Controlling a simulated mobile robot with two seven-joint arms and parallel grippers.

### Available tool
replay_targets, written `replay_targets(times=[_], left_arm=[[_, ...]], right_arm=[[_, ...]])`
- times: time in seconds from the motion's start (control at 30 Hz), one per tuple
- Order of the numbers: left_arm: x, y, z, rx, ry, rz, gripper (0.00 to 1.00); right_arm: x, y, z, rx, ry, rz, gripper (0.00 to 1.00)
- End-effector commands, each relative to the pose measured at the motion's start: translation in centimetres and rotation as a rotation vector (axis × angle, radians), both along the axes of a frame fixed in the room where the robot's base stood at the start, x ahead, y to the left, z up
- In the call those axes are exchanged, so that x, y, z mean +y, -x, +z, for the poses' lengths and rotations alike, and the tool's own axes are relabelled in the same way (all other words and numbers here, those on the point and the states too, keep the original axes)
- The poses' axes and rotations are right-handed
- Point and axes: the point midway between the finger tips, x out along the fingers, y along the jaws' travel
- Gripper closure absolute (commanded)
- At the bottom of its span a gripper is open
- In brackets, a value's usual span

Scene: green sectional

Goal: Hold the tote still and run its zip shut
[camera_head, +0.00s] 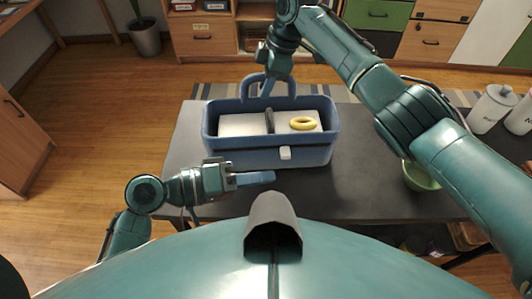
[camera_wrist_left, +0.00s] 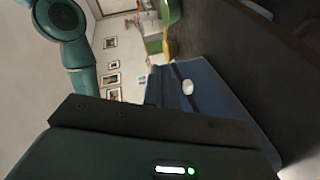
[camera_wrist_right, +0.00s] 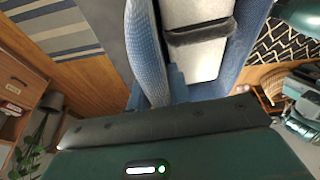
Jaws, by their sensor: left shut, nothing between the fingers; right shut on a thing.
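The blue tote (camera_head: 225,158) stands on the dark table with its top open. White compartments, a dark divider (camera_head: 270,121) and a yellow ring (camera_head: 303,123) show inside. A small white tab (camera_head: 285,153) sits on its front face. The tab also shows in the left wrist view (camera_wrist_left: 187,87). My right gripper (camera_head: 267,90) is shut on the tote at its back side, by the raised handle (camera_head: 290,86); the exact grip is hard to make out. My left gripper (camera_head: 272,177) is shut and empty, low in front of the tote, a little below the tab.
The dark table (camera_head: 365,190) has free room to the right of the tote. A green bowl (camera_head: 420,177) is partly behind my right arm. White canisters (camera_head: 492,108) stand at the right end. Cabinets (camera_head: 203,36) and a potted plant (camera_head: 145,36) are beyond the table.

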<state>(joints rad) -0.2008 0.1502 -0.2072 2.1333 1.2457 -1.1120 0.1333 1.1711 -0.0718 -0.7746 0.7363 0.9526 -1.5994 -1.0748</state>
Motion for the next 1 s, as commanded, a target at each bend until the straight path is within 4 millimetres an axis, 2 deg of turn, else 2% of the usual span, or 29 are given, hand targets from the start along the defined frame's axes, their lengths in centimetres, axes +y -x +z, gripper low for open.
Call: replay_targets(times=[0.03, 0.13, 0.3, 0.5, 0.6, 0.77, 1.0], left_arm=[[-0.2, -0.4, 0.6, -0.023, -0.097, -0.041, 1.0], [0.3, -1.1, 0.9, -0.028, -0.303, -0.065, 1.0], [3.1, -3.0, 1.8, -0.002, -0.593, 0.024, 1.0], [5.7, -4.3, 3.1, 0.039, -0.757, 0.158, 1.0], [6.1, -4.6, 3.1, 0.051, -0.783, 0.188, 1.0], [5.5, -5.3, 1.7, 0.058, -0.789, 0.194, 1.0], [3.3, -7.4, -2.4, 0.057, -0.788, 0.191, 1.0]], right_arm=[[0.1, 0.0, 0.2, -0.002, -0.002, 0.0, 1.0], [0.1, 0.0, 0.2, -0.002, -0.002, 0.0, 1.0], [0.1, 0.0, 0.2, -0.002, -0.002, 0.0, 1.0], [0.1, 0.0, 0.2, -0.002, -0.002, 0.0, 1.0], [0.1, 0.0, 0.2, -0.002, -0.002, 0.0, 1.0], [0.1, 0.0, 0.2, -0.002, -0.002, 0.0, 1.0], [0.1, 0.0, 0.2, -0.002, -0.002, 0.0, 1.0]])
